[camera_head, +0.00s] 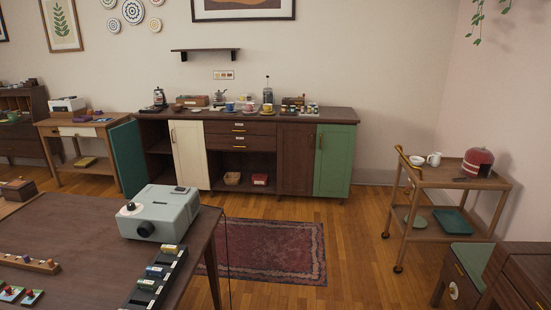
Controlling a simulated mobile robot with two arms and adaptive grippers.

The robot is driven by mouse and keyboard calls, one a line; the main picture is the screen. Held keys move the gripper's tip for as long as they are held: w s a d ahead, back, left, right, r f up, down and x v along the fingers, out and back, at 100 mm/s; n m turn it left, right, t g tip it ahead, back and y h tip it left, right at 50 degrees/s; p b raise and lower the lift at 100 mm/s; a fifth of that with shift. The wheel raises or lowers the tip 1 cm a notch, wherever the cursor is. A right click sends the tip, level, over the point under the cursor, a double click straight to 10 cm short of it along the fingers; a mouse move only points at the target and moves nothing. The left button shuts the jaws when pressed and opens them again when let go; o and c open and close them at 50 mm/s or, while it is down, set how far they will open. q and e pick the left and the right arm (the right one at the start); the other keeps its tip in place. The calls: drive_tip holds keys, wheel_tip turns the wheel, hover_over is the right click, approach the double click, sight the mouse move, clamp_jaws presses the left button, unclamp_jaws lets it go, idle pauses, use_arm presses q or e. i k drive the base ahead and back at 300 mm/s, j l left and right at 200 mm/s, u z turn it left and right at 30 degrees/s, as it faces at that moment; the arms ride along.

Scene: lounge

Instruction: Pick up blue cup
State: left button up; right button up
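Three small cups stand in a row on top of the long wooden sideboard (200,116) against the back wall. The leftmost one looks like the blue cup (229,106), but it is very small here and its colour is hard to be sure of. Beside it stand a pinkish cup (249,107) and a yellowish cup (267,108). Neither of my grippers shows in the head view.
A coffee pot, small boxes and a French press (267,92) share the sideboard top. Its teal left door (129,157) stands open. A table (70,230) with a grey projector (158,212) is near left. A rug (265,250) lies on open floor; a wooden cart (450,178) stands right.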

sight(230, 106)
drive_tip(key=i, duration=1.75)
drive_tip(key=i+u, duration=0.1)
drive_tip(key=i, duration=0.75)
drive_tip(key=i+l+u, duration=0.1)
drive_tip(key=i, duration=0.8)
drive_tip(key=l, duration=0.1)
